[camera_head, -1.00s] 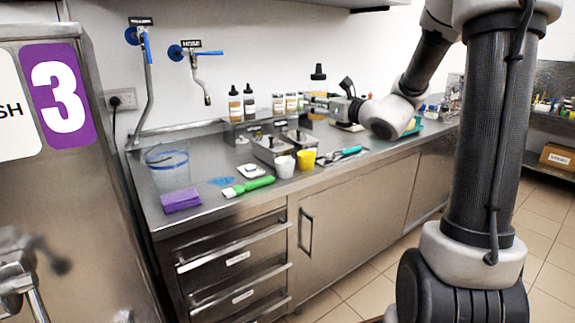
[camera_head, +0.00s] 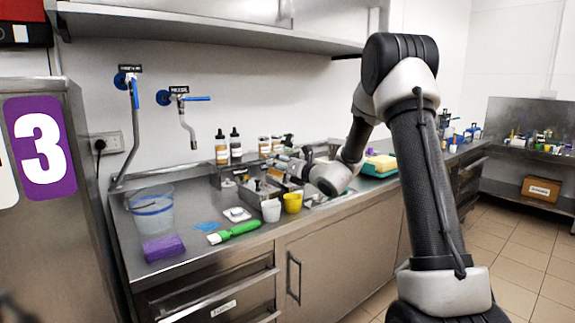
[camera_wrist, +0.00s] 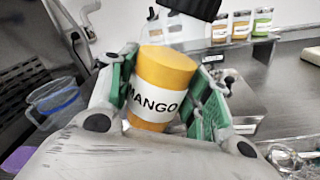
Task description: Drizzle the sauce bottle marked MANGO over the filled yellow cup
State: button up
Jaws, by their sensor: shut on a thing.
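In the wrist view, my gripper (camera_wrist: 163,92) is shut on the yellow-orange sauce bottle (camera_wrist: 164,70), with green pads on both sides. Its white label reads MANGO. A black cap shows above it, partly cut off by the frame. In the head view, my gripper (camera_head: 290,165) is above the counter, behind and close to the yellow cup (camera_head: 293,203). The held bottle is hard to make out there. The yellow cup stands upright on the counter, beside a white cup (camera_head: 271,210). Its contents cannot be made out, and I cannot find it in the wrist view.
Metal containers (camera_head: 262,192) stand behind the cups. Two dark-capped bottles (camera_head: 228,147) and several jars stand at the back. A yellow block on a teal tray (camera_head: 381,165) is to the right.

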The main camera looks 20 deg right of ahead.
aim_at(273, 172)
jog(key=shift+d+r+m, duration=0.1)
jog(key=shift+r+m, duration=0.3)
jog(key=shift+r, duration=0.05)
jog(key=shift+f+m, duration=0.15)
jog(key=shift+m, duration=0.15)
jog(key=shift+s+a+f+m, duration=0.15)
jog(key=shift+a+f+m, duration=0.1)
jog(key=shift+a+m, duration=0.25)
jog(key=shift+s+a+f+m, duration=0.1)
jog(key=shift+a+f+m, duration=0.15)
jog(key=shift+m, duration=0.45)
jog(key=m, duration=0.1)
jog(key=a+f+m, duration=0.1)
jog(key=m, duration=0.1)
jog(key=s+a+m, duration=0.1)
jog(key=shift+a+f, duration=0.15)
jog(key=shift+f, duration=0.2)
jog(key=m, duration=0.3)
jog(key=f+m, duration=0.1)
jog(key=m, duration=0.5)
jog(key=shift+w+d+f+m, duration=0.15)
jog(key=shift+d+m, duration=0.2)
jog(key=shift+m, duration=0.05)
jog(key=shift+w+d+r+m, duration=0.15)
jog(key=shift+d+r+m, duration=0.15)
jog(key=shift+r+m, duration=0.35)
jog(key=shift+w+d+r+m, duration=0.1)
jog(key=shift+d+r+m, duration=0.2)
jog(key=shift+m, duration=0.55)
